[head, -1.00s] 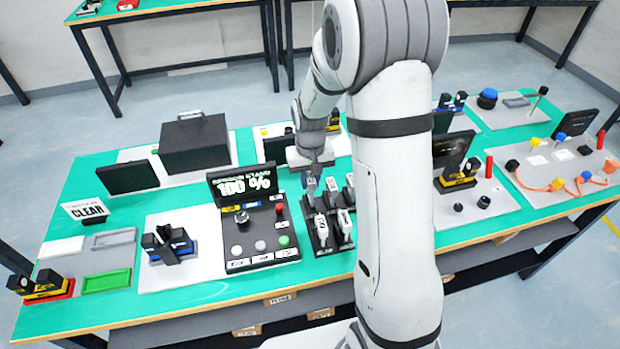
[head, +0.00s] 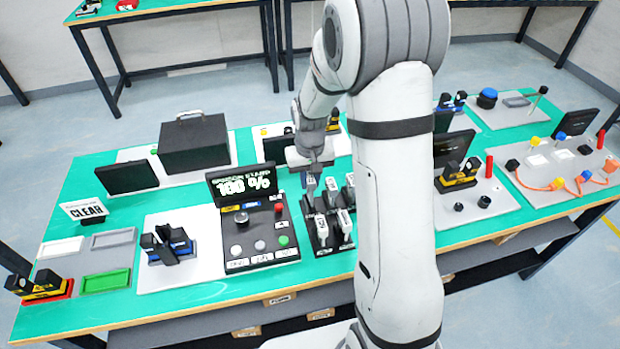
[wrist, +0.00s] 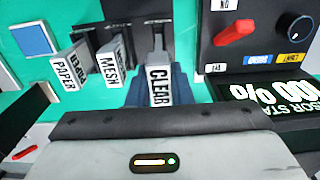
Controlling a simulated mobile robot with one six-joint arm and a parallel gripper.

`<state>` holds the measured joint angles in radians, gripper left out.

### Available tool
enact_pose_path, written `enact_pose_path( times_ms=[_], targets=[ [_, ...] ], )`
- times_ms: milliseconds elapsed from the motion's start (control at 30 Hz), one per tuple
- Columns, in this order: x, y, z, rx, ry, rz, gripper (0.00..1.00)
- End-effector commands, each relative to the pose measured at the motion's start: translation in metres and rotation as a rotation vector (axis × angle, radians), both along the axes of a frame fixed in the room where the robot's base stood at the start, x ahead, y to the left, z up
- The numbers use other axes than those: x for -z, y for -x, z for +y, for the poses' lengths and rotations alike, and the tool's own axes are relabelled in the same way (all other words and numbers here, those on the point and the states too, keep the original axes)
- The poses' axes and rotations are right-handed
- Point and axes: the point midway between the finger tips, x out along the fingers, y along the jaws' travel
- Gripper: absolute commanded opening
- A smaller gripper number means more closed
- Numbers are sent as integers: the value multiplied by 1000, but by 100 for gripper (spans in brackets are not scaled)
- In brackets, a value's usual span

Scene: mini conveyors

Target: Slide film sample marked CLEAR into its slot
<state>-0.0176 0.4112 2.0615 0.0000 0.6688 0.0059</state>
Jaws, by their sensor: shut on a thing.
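The film sample marked CLEAR (wrist: 158,86) has a white label with black letters and shows upright in the wrist view, between the dark fingers of my gripper (wrist: 155,98). My gripper is shut on it. In the head view my gripper (head: 311,178) is over the back left of the black sample rack (head: 322,247). Samples marked MESH (wrist: 111,62) and PAPER (wrist: 66,72) stand beside CLEAR to the left in the wrist view. The lower end of CLEAR is hidden, so I cannot tell how deep it sits in a slot.
The sensor control panel (head: 236,222) with a 100 % display stands left of the rack. A CLEAR sign (head: 85,210) stands at the table's far left. A black case (head: 194,145) is behind. My arm hides part of the table right of the rack.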

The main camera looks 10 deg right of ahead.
Motion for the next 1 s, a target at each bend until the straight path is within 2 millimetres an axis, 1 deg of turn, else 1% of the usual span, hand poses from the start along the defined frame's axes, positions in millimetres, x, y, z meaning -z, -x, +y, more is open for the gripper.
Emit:
enact_pose_path(
  times_ms=[1000],
  targets=[
    [32, 0, 0, 0, 0, 0, 0]
  ],
)
